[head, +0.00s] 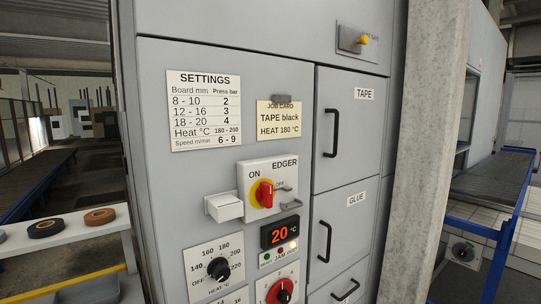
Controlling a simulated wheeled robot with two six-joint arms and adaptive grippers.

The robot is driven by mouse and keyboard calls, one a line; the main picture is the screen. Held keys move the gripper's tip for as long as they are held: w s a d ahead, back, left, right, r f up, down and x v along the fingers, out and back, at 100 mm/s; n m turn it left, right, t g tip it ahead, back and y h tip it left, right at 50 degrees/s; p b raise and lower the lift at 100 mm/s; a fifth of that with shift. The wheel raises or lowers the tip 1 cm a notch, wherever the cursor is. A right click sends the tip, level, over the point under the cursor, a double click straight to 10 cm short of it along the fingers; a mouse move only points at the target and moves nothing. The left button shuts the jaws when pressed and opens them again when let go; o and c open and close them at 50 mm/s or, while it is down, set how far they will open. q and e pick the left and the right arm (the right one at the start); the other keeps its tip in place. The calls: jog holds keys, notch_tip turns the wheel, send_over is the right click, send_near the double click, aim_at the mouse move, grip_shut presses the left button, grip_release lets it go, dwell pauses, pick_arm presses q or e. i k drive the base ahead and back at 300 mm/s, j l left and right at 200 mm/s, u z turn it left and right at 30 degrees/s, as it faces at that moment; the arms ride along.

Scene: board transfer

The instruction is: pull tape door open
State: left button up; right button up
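The tape door (341,160) is a grey panel with a "TAPE" label (364,94) at its upper right and a black vertical bar handle (331,127) near its left edge. It sits flush and shut in the grey cabinet. Below it is a similar door labelled "GLUE" (356,199) with its own black handle (324,247). Neither of my grippers is in the head view.
Left of the doors are the settings sheet (204,110), job card (279,119), a red rotary switch (264,194) and a display reading 20 (280,232). A concrete pillar (428,150) stands right of the cabinet. Tape rolls (100,216) lie on a white shelf at left.

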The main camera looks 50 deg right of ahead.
aim_at(349, 107)
jog(key=z, duration=2.25)
